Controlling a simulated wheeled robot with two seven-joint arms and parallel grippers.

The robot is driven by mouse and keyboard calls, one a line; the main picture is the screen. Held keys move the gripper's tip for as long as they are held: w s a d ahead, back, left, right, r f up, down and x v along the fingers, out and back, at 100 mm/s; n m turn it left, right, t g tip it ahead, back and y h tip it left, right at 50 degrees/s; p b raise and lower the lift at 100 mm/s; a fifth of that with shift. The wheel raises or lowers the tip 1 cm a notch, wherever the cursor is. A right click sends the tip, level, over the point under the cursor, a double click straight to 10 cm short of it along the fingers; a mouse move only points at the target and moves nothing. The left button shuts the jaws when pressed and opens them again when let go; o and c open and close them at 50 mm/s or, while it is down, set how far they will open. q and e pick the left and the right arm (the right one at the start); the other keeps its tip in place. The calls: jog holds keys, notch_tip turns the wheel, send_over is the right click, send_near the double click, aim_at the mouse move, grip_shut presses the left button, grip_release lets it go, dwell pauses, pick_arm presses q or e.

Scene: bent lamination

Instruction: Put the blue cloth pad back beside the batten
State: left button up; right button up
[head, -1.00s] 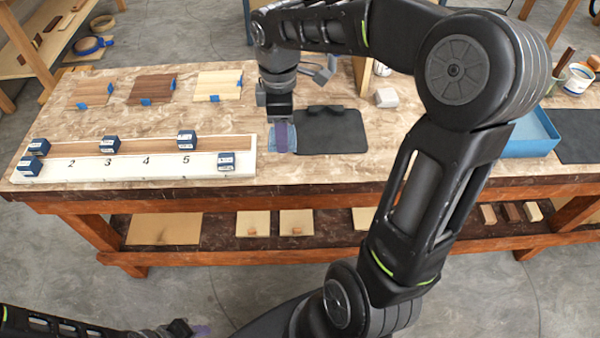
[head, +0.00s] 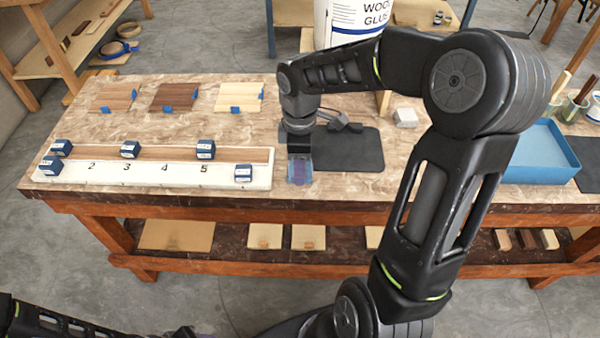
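The wood batten (head: 215,154) lies along the white numbered board (head: 140,184), among several blue blocks (head: 130,149). My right gripper (head: 300,165) points down just right of the board's right end. A small blue-purple patch, which looks like the blue cloth pad (head: 300,176), is at its fingertips, near the dark mat's left edge. The gripper seems shut on it; the fingers partly cover it. Whether the pad touches the table is unclear. My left gripper (head: 183,332) is low at the bottom edge, mostly cut off, and its fingers cannot be made out.
Three wood panels (head: 175,97) lie at the back left. A blue tray (head: 545,160) and a glue bucket (head: 355,20) are farther right and back. Bare table lies in front of the mat.

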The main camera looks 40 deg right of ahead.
jog(key=shift+f, duration=1.85)
jog(key=shift+f, duration=0.15)
jog(key=o, duration=1.3)
notch_tip(320, 180, up, 12)
jog(key=shift+r, duration=0.15)
